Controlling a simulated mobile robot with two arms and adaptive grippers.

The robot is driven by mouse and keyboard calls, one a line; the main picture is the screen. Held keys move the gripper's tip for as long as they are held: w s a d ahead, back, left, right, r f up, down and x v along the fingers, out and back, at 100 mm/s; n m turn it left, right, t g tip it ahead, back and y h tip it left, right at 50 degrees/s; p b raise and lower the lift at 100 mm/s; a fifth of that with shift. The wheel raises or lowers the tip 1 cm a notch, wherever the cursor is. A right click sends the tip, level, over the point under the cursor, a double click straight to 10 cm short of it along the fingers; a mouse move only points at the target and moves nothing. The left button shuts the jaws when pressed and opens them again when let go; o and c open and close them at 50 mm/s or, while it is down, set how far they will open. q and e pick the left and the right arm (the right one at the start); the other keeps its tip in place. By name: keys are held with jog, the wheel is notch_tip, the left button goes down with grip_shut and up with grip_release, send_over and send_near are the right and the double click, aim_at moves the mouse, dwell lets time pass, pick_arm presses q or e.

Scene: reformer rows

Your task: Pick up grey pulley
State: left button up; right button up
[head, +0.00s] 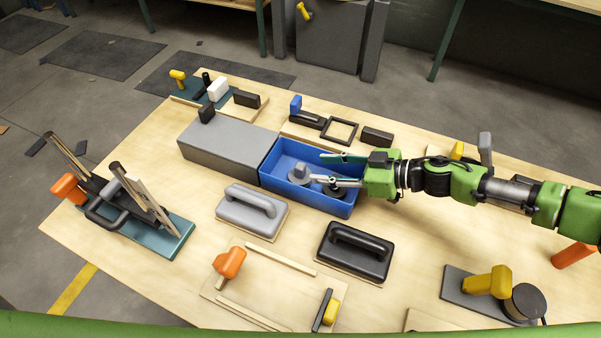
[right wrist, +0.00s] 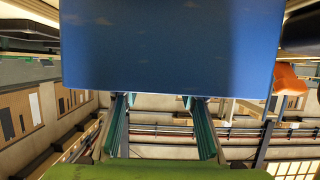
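The grey pulley (head: 299,174) lies in the blue bin (head: 338,209) in the head view, with a squarish grey piece standing up from its round base. My right gripper (head: 317,168) reaches over the bin from the right, its two fingers spread apart and nothing between them. The fingertips are just right of the grey pulley. A dark round part (head: 334,191) lies in the bin below the near finger, partly covered by it. In the right wrist view a plain blue surface (right wrist: 170,45) fills the upper middle, and the pulley is not visible there. My left gripper is not in view.
A grey box (head: 225,146) adjoins the bin's left side. A grey-handled block (head: 252,212) and a black-handled block (head: 354,252) stand in front of it. Dark frames (head: 340,131) lie behind. A teal-based fixture (head: 160,240) stands at left.

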aim_at(305, 169)
jog(key=shift+x, duration=3.65)
jog(key=shift+s+d+f, duration=0.1)
jog(key=shift+s, duration=0.05)
grip_shut()
